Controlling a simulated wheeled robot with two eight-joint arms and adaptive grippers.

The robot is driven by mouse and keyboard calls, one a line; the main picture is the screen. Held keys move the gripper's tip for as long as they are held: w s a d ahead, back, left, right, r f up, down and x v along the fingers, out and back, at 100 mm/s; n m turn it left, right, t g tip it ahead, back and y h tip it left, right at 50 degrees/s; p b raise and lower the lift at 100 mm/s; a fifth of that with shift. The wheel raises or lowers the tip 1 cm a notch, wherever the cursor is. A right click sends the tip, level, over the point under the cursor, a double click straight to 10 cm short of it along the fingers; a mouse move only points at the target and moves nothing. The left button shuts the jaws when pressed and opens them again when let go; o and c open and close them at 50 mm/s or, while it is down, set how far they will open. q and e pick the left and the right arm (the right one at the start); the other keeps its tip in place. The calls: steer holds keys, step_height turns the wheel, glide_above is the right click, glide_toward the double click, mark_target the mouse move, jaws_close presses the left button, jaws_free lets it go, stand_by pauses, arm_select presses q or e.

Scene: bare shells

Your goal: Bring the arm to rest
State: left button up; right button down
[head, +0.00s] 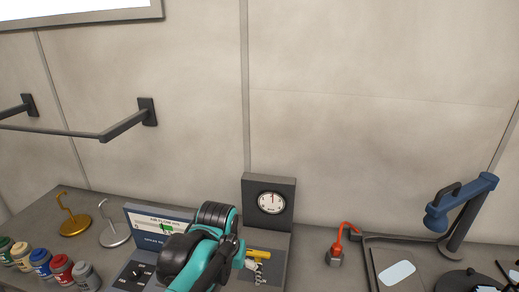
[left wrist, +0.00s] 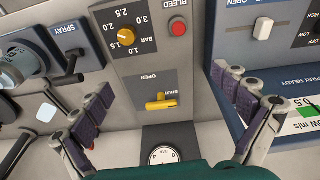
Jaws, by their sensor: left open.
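My left arm comes up from the bottom of the head view, and its gripper (head: 257,268) is partly hidden behind the arm beside the yellow lever (head: 258,254). In the left wrist view the gripper (left wrist: 165,95) is open, its padded fingers wide apart with nothing between the pads. The yellow lever (left wrist: 161,102) shows in the gap, on a dark plate marked OPEN and SHUT. It lies crosswise near the SHUT marking. I cannot tell how far the fingers are from the panel. My right gripper is not in view.
A round gauge (head: 271,202) stands on the panel's back. An orange knob (left wrist: 127,37) and red button (left wrist: 177,28) are near the lever. Several paint jars (head: 41,263) and two stands (head: 74,222) are left; a blue clamp-like fixture (head: 460,213) is right.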

arm_select(q)
steer(key=s+a+f+n+t+b, duration=0.1)
steer(key=s+a+f+t+b, duration=0.3)
steer(key=s+a+f, duration=0.3)
steer(key=s+a+t, duration=0.1)
steer(key=s+a, duration=0.1)
steer(key=a, duration=0.2)
steer(key=shift+s+f+n+y, duration=0.3)
steer(key=shift+f+n, duration=0.1)
